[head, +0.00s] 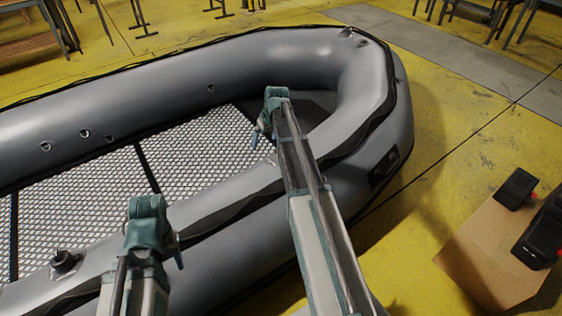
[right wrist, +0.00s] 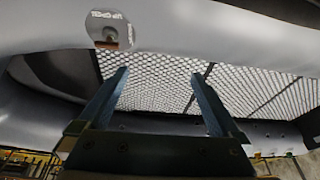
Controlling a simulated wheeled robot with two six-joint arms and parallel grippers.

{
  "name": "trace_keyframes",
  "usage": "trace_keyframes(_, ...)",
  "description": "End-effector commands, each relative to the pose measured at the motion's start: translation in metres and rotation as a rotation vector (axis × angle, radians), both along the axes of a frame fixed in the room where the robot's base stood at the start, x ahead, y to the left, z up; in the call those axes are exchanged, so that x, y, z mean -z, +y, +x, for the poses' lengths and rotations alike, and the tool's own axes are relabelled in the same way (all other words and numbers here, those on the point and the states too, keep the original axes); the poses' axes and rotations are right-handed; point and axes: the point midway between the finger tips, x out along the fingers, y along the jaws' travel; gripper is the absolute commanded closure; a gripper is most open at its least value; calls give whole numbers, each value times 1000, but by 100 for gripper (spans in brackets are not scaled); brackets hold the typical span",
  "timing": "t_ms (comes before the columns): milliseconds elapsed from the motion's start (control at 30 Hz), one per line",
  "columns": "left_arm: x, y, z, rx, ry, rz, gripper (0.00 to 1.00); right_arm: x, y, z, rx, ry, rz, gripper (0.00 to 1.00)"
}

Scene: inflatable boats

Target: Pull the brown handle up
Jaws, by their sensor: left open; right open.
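A grey inflatable boat (head: 200,75) with a mesh floor (head: 85,205) fills the head view. In the right wrist view, a round plate (right wrist: 96,30) with printed lettering sits on the grey tube.
A round black valve (head: 64,260) is on the near tube. A cardboard box (head: 490,245) with black tools (head: 516,188) stands at the right on the yellow floor (head: 465,130). Tables and stools line the back.

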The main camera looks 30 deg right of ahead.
Motion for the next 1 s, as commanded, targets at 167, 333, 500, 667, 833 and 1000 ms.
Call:
trace_keyframes(167,35,0,0,0,0,0,50,30,-91,23,46,-66,-6,0)
trace_keyframes(333,40,0,0,0,0,0,50,33,-119,25,58,-90,-13,0)
trace_keyframes(500,39,0,0,0,0,0,50,33,-120,25,58,-91,-13,0)
trace_keyframes(667,46,0,0,0,0,0,50,39,-119,27,57,-91,-13,0)
trace_keyframes(833,61,0,0,0,0,0,50,54,-119,33,57,-90,-14,0)
trace_keyframes(1000,83,0,0,0,0,0,50,77,-118,41,57,-90,-14,0)
